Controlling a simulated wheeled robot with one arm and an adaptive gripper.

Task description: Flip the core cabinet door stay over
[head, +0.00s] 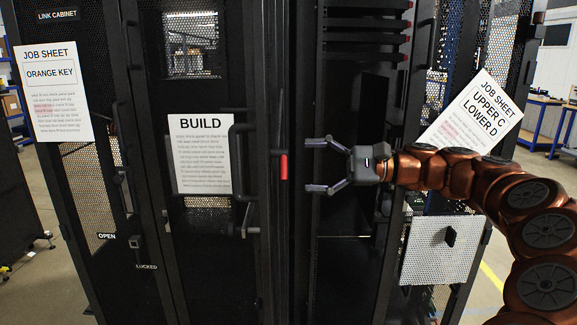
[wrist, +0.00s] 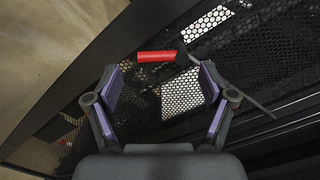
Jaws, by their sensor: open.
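The door stay shows as a short red grip (head: 284,166) on a dark upright of the black cabinet, just left of my gripper. In the wrist view the red grip (wrist: 156,57) lies ahead of my fingertips, and a thin grey rod runs from its right end down to the right, partly behind my right finger. My gripper (head: 318,167) is open and empty, with its fingers pointing left at the red grip. In the wrist view my gripper (wrist: 160,82) has its fingers wide apart, with a gap to the grip.
Left stands the link cabinet (head: 57,14) with an orange key job sheet (head: 52,92). A BUILD sheet (head: 200,155) hangs on a mesh door. Rack slots (head: 365,38) lie above my gripper. Another job sheet (head: 470,110) and a perforated panel (head: 445,250) are at right.

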